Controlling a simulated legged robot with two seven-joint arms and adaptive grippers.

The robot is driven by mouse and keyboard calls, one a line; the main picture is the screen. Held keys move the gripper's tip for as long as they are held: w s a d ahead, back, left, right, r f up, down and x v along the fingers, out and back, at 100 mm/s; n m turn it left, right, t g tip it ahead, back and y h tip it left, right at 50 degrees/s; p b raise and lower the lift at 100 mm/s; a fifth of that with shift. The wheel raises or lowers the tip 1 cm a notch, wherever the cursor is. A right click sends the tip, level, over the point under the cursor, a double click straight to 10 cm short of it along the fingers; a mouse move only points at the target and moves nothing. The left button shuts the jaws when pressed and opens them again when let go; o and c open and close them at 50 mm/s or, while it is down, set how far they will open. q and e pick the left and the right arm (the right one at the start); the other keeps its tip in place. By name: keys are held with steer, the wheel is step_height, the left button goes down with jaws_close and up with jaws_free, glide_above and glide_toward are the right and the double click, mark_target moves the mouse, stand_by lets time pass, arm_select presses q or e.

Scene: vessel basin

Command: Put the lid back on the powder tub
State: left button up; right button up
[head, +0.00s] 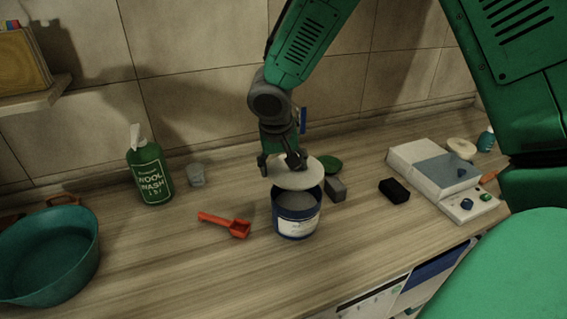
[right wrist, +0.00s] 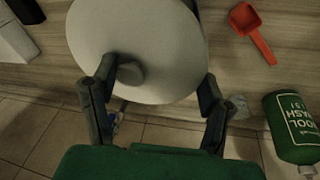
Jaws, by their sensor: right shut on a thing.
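The powder tub (head: 296,228) is a dark blue open pot with a white label, upright on the wooden counter, with grey powder inside. The lid (head: 298,178) is a pale round disc over the tub's back part. A gap in front leaves the powder visible; I cannot tell whether lid and rim touch. My right gripper (head: 281,166) is shut on the lid from above. In the right wrist view the lid (right wrist: 145,35) shows its round knob near one finger of the gripper (right wrist: 155,105). My left gripper is not in view.
A red scoop (head: 226,224) lies left of the tub. A green wool wash bottle (head: 150,172), a clear cup (head: 196,175) and a teal basin (head: 45,258) stand further left.

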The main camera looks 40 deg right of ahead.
steer(key=b+x, duration=0.2)
steer(key=x, duration=0.1)
steer(key=b+x, duration=0.1)
steer(key=x, duration=0.1)
steer(key=shift+s+a+f+b, duration=0.1)
steer(key=shift+s+f+b, duration=0.15)
steer(key=shift+s+b, duration=0.15)
steer(key=shift+f, duration=0.2)
steer(key=shift+a+f+b, duration=0.15)
steer(key=shift+a+b, duration=0.1)
steer(key=shift+b, duration=0.05)
steer(key=shift+a, duration=0.1)
steer(key=shift+d, duration=0.3)
steer(key=shift+a, duration=0.2)
stand_by(1.2)
